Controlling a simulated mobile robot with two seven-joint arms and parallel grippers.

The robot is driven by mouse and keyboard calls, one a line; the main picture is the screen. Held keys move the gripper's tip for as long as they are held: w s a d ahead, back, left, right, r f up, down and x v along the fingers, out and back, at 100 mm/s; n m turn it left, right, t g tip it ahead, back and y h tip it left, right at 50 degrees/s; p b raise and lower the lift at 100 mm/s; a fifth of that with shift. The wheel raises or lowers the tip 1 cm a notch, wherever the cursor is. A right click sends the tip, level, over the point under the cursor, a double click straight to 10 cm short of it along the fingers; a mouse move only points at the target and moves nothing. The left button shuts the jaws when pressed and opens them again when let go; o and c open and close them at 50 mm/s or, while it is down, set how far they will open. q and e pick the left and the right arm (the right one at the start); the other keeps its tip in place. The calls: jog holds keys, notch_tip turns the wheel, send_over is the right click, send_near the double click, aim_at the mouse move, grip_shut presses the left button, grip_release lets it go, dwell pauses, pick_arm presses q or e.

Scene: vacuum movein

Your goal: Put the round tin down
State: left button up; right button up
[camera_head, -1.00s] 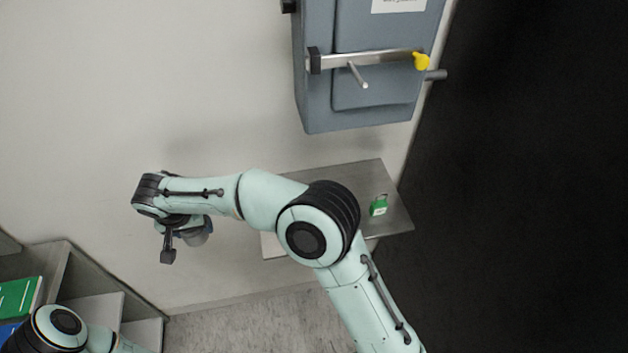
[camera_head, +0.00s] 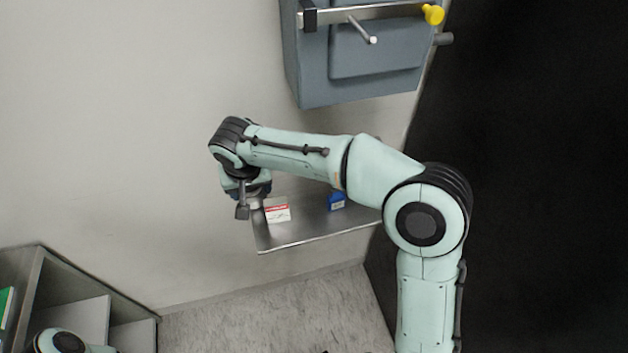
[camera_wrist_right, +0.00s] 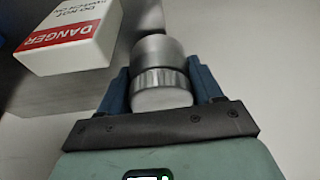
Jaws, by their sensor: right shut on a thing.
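The round tin (camera_wrist_right: 160,75) is a silver cylinder with a ribbed band, held between the two blue fingers of my right gripper (camera_wrist_right: 163,88) in the right wrist view. In the head view my right gripper (camera_head: 250,190) is at the left end of the metal shelf (camera_head: 290,236), and the tin is mostly hidden there. I cannot tell whether the tin touches the shelf. A white block with a red DANGER label (camera_head: 278,213) is just right of the gripper; it also shows in the wrist view (camera_wrist_right: 68,38). My left gripper is out of view.
A blue padlock (camera_head: 336,201) lies on the shelf, right of the white block. A grey wall cabinet (camera_head: 360,60) with a handle bar and yellow knob hangs above. A grey shelf unit (camera_head: 60,290) stands at lower left. My right arm hides the shelf's right part.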

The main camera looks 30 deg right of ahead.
jog(key=b, duration=0.2)
send_near(314, 186)
jog(key=w+a+f, duration=0.2)
jog(key=f, duration=0.1)
jog(key=w+a+f, duration=0.1)
jog(key=a+f, duration=0.1)
jog(key=shift+w+a, duration=0.1)
jog(key=shift+w, duration=0.2)
jog(key=d, duration=0.2)
jog(key=s+d, duration=0.1)
jog(key=d, duration=0.2)
jog(key=shift+s+r, duration=0.1)
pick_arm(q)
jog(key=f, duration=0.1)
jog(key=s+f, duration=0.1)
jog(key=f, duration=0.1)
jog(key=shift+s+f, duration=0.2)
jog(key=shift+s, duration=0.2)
pick_arm(e)
jog(key=shift+a+f, duration=0.15)
jog(key=shift+f, duration=0.15)
jog(key=shift+f+b, duration=0.15)
jog(key=shift+b, duration=0.2)
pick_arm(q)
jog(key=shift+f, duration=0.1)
pick_arm(e)
jog(key=o, duration=1.1)
jog(key=shift+c, duration=0.2)
